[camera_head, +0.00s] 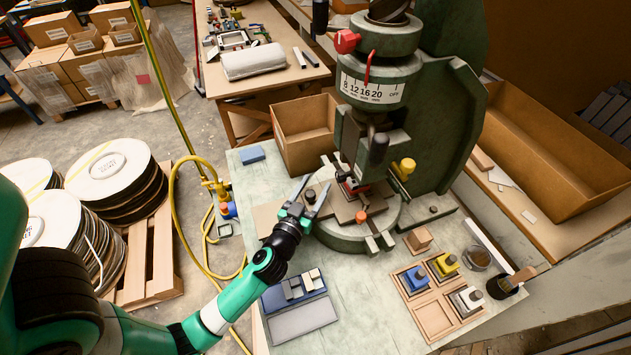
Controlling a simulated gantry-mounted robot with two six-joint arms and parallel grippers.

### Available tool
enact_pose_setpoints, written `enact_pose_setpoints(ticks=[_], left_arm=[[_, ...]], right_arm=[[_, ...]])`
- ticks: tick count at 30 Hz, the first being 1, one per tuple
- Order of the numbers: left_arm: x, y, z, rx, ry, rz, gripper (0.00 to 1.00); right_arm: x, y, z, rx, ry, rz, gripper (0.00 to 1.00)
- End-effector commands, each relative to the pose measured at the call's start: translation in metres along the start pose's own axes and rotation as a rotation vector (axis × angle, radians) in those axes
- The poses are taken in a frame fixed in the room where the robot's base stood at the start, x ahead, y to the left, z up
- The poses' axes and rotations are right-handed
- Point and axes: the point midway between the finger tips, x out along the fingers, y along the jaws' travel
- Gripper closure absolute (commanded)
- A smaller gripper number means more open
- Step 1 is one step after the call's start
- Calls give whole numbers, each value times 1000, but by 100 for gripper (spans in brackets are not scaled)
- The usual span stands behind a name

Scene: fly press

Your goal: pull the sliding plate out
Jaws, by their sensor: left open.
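The green fly press (452,125) stands at the back of the bench, with a numbered dial and a red pointer. A red part (352,189) sits under the ram. My left gripper (315,191) is open beside the plate's left side, its two fingers pointing toward the press. Nothing shows between the fingers. I cannot tell whether they touch the plate. My right gripper is out of view.
An open cardboard box (304,133) stands behind the gripper. A wooden tray (436,303) with colored knobbed blocks is at the front right, near a dark brush pot (501,287). A blue tray (293,294) with metal blocks is at the front left. A yellow hose (184,263) hangs left of the bench.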

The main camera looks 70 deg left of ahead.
Motion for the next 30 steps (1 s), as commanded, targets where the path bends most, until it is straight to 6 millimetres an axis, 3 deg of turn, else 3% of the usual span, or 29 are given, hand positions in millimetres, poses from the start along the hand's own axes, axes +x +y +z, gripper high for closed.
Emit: enact_pose_setpoints(ticks=[3, 11, 21, 30], left_arm=[[9, -1, 0, -1, 0, -1, 36], [10, 0, 0, -1, 0, 0, 38], [10, 0, 0, 0, 0, 0, 99], [10, 0, 0, 0, 0, 0, 100]], right_arm=[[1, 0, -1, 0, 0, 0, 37], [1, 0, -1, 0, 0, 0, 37], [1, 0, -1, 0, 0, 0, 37], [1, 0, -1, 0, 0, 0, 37]])
